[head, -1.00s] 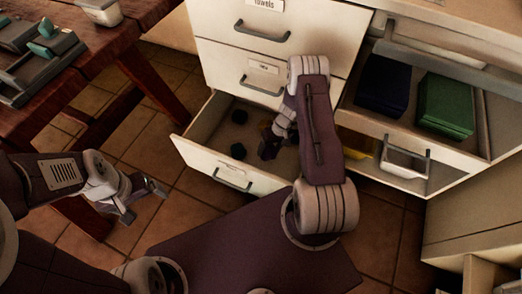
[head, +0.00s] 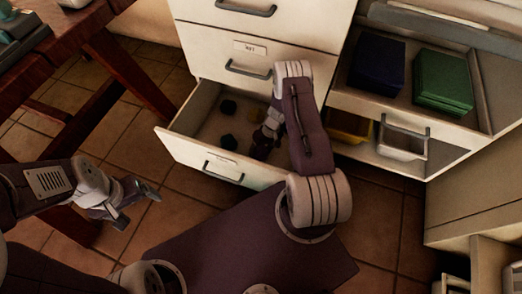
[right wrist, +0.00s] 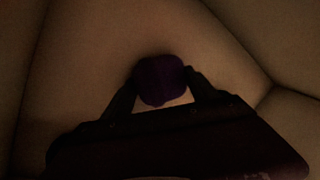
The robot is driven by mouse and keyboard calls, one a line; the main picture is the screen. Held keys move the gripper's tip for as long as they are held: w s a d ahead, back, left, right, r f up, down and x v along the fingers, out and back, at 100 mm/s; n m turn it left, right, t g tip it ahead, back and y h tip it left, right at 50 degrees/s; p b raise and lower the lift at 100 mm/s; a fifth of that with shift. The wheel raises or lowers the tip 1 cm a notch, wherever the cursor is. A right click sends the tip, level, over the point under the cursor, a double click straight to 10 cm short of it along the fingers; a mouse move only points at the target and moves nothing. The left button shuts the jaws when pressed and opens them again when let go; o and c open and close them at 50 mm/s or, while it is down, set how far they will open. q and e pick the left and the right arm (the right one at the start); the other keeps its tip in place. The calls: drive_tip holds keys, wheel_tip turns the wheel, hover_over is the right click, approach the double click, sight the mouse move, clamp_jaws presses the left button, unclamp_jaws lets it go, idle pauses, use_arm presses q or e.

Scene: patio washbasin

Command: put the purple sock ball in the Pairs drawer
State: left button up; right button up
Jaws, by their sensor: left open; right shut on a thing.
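The purple sock ball (right wrist: 160,80) is between the fingertips of my right gripper (right wrist: 162,88) in the right wrist view. That gripper is shut on it, above a pale, dim surface with walls around. In the head view my right gripper (head: 262,148) is low in the open bottom drawer (head: 180,152), near its right side; the ball is hard to make out there. I cannot read a Pairs label on this drawer. My left gripper (head: 138,195) is open and empty over the floor, left of the drawer.
Dark balls (head: 228,142) and a yellowish item lie in the bottom drawer. Closed drawers (head: 262,50) are above it. To the right are blue (head: 377,68) and green (head: 443,82) stacks on a shelf, with a white bin (head: 402,143) below. A wooden table (head: 85,40) stands at left.

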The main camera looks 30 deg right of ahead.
drive_tip(key=o, duration=1.5)
drive_tip(key=p+v, duration=0.7)
drive_tip(key=v, duration=0.4)
drive_tip(key=s+a+r+h, duration=0.1)
drive_tip(key=a+r, duration=0.2)
drive_tip(key=r, duration=0.5)
drive_tip(key=s+a+r+h, duration=0.1)
drive_tip(key=a+r, duration=0.2)
drive_tip(key=r, duration=0.5)
drive_tip(key=s+a+r+t+h, duration=0.1)
drive_tip(key=s+a+r, duration=0.4)
drive_tip(key=s+r, duration=0.5)
drive_tip(key=shift+s+a+r+n+p, duration=0.2)
drive_tip(key=shift+s+a+n+p, duration=0.05)
drive_tip(key=shift+a+n+p, duration=0.05)
